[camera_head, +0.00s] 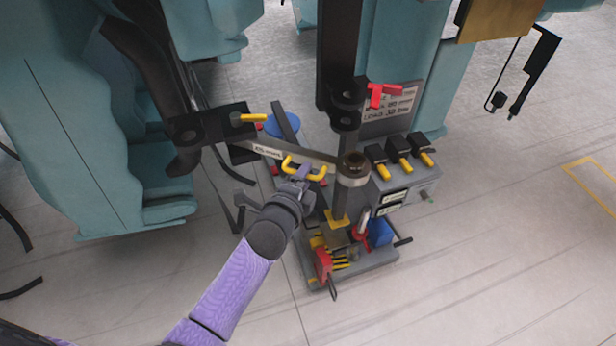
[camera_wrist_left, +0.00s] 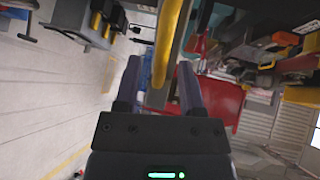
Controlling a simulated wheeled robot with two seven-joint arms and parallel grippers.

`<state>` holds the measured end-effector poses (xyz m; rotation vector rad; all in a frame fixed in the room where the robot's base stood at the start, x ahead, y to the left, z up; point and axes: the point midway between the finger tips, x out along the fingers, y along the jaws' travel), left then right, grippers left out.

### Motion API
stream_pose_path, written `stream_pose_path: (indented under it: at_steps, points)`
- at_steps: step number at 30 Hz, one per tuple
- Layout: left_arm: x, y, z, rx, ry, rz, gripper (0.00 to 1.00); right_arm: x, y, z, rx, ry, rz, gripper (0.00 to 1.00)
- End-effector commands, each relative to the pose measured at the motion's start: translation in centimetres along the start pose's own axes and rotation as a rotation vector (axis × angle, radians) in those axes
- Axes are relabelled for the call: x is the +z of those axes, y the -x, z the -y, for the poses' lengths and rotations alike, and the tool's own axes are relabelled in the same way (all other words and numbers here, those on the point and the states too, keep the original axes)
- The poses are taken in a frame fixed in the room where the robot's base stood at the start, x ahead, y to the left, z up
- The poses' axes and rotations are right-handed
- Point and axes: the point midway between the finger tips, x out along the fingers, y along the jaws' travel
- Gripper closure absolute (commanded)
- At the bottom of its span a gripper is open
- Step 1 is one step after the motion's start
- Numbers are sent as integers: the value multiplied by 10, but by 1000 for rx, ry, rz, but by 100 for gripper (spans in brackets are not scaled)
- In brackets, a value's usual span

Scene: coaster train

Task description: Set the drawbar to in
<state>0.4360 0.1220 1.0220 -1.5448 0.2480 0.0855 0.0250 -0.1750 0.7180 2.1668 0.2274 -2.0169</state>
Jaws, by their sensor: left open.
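The drawbar (camera_head: 315,153) is a grey bar with a small white label. It runs from a dark bracket (camera_head: 212,131) on the left to a round collar (camera_head: 352,178) at the dark post. A yellow handle (camera_head: 319,177) sticks out from its near side. My left gripper (camera_head: 303,172) is at this handle and hides part of it. In the left wrist view, a yellow bar (camera_wrist_left: 163,50) lies between the two open fingers (camera_wrist_left: 159,88); I cannot tell whether they touch it. My right gripper is not in view.
A grey box with yellow-tipped black levers (camera_head: 399,148) stands right of the post. A red lever (camera_head: 383,94) sits behind it. Below is a grey base with red and blue parts (camera_head: 379,234). Teal car bodies (camera_head: 75,130) stand left and behind.

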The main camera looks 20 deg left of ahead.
Motion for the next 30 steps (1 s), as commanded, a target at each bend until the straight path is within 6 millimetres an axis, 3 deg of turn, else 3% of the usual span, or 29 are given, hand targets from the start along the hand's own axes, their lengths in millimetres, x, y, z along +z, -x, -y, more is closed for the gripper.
stream_pose_path:
  at_steps: [4, 13, 20, 30]
  points:
    - [0, -14, -1, 0, 2, 0, 49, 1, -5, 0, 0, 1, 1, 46]
    - [0, -16, 0, 1, 3, -1, 49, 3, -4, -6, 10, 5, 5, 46]
    - [0, -16, 0, 1, 3, 0, 98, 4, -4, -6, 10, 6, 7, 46]
    - [0, -16, 0, 2, 3, 0, 100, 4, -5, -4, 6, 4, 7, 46]
